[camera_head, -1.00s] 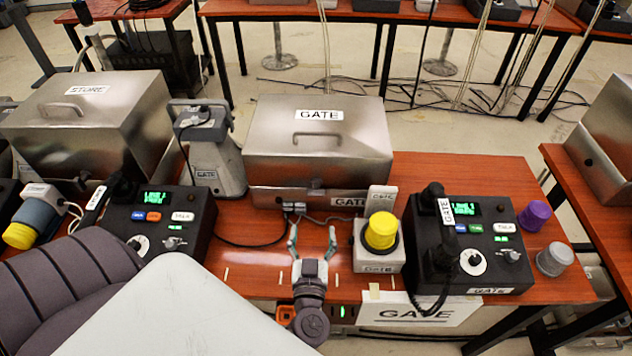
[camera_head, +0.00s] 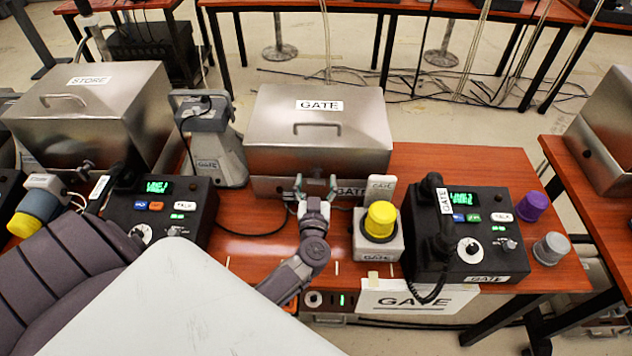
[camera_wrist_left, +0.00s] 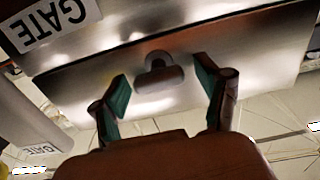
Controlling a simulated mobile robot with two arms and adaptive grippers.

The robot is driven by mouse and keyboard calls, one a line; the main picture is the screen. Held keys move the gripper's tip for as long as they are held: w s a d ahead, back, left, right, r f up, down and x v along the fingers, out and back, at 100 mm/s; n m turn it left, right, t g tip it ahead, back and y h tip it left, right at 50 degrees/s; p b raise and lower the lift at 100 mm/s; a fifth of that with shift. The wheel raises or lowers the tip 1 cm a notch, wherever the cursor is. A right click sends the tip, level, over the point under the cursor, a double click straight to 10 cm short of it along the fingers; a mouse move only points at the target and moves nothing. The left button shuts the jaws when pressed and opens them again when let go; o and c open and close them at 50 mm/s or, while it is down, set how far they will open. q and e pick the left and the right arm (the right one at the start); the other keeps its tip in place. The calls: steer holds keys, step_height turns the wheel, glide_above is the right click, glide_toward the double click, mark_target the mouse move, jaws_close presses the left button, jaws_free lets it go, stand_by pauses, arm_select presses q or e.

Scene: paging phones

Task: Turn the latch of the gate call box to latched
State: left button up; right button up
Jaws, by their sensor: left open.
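The gate call box (camera_head: 318,110) is a metal box with a sloped lid, a handle and a GATE label, standing at the back of the table. Its latch (camera_wrist_left: 160,73) is a small dark knob with a crosswise bar on the front face, seen in the left wrist view. In the head view my gripper hides the latch. My left gripper (camera_head: 315,187) is open in front of the box's lower front. In the wrist view its green-padded fingers (camera_wrist_left: 165,100) stand on either side of the latch, apart from it. My right gripper is not in view.
A white box with a yellow button (camera_head: 380,222) and a black GATE phone console (camera_head: 468,238) stand to the right of my gripper. A grey GATE device (camera_head: 217,145) stands left of the call box. A STORE box (camera_head: 95,115) stands further left.

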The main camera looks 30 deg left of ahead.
arm_select(q)
steer(key=shift+c, duration=0.2)
steer(key=c, duration=1.1)
steer(key=shift+c, duration=0.2)
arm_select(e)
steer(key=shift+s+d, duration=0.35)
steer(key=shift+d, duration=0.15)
